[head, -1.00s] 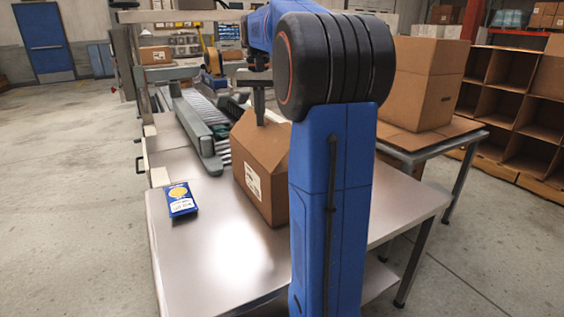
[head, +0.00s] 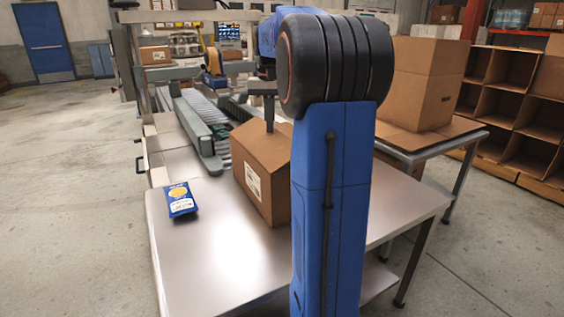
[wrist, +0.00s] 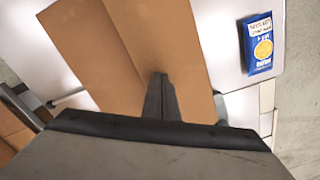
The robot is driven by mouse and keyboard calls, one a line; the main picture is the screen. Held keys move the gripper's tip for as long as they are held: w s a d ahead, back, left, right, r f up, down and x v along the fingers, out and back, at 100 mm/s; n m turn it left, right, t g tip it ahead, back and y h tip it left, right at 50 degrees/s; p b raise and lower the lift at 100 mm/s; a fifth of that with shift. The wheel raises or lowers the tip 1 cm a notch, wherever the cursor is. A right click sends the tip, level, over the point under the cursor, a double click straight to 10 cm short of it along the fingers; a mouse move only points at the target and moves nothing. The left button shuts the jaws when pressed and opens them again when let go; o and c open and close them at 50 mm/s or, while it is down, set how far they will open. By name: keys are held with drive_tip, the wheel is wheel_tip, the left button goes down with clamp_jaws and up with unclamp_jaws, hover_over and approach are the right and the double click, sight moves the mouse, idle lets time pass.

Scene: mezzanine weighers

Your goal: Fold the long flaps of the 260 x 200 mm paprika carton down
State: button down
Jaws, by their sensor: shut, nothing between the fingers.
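The brown paprika carton (head: 262,196) stands upright on the steel table, a white label on its side. Its top flaps (head: 254,148) slope low over the opening; the far edge is partly hidden by my arm. In the wrist view two flap panels (wrist: 88,50) lie side by side, with a seam running between them. My gripper (head: 270,129) is shut and empty, pointing down at the carton's top. In the wrist view its fingertips (wrist: 160,78) are at the flaps close to the seam; whether they press on the cardboard I cannot tell.
A blue and yellow packet (head: 181,200) lies on the table (head: 215,255) left of the carton. A roller conveyor (head: 200,125) runs behind. A larger carton (head: 425,85) stands on a second table at right. The table's front left is clear.

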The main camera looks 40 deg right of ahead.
drive_tip(key=shift+f, duration=0.1)
drive_tip(key=shift+s+d+f, duration=0.15)
drive_tip(key=shift+d+f, duration=0.25)
drive_tip(key=shift+f, duration=0.3)
drive_tip(key=shift+s+d+f, duration=0.1)
drive_tip(key=shift+d+f, duration=0.25)
drive_tip(key=shift+f, duration=0.8)
wheel_tip(320, 180, up, 9)
drive_tip(key=shift+r, duration=0.1)
idle(0.6)
